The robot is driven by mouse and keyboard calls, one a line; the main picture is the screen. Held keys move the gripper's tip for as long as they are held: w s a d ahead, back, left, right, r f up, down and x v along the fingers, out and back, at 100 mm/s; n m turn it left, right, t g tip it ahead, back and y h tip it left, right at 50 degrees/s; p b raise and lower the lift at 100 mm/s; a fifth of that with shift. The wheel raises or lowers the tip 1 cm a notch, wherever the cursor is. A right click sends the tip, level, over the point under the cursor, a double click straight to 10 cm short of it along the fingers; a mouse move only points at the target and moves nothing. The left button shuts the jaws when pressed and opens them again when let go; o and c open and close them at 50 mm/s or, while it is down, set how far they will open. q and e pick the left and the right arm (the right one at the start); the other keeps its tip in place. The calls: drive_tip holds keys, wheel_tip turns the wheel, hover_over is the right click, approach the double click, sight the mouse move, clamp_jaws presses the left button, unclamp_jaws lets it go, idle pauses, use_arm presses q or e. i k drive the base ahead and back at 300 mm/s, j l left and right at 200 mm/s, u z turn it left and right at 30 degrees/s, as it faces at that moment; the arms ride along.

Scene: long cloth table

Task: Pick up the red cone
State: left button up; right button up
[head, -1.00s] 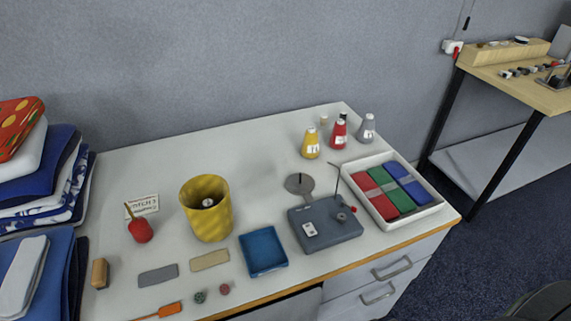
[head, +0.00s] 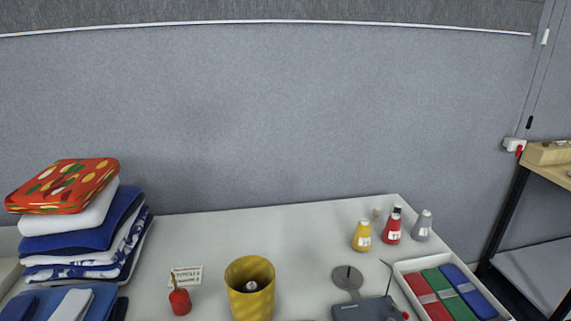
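The red cone (head: 392,229) stands upright near the back right of the table, with a dark top and a white label. A yellow cone (head: 362,236) stands just left of it and a grey cone (head: 422,226) just right of it. A small beige piece (head: 377,213) is behind, between the yellow and red cones. Neither of my grippers shows in the head view.
A white tray (head: 402,268) with red, green and blue blocks lies in front of the cones. A grey device (head: 365,311), a yellow pot (head: 232,290), a red pincushion-like object (head: 180,301) and stacked cloths (head: 75,245) are further left. The table's (head: 300,230) back middle is clear.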

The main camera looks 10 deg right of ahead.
sight(391, 234)
drive_tip(key=l+u, duration=0.25)
drive_tip(key=l, duration=2.1)
drive_tip(key=i, duration=0.05)
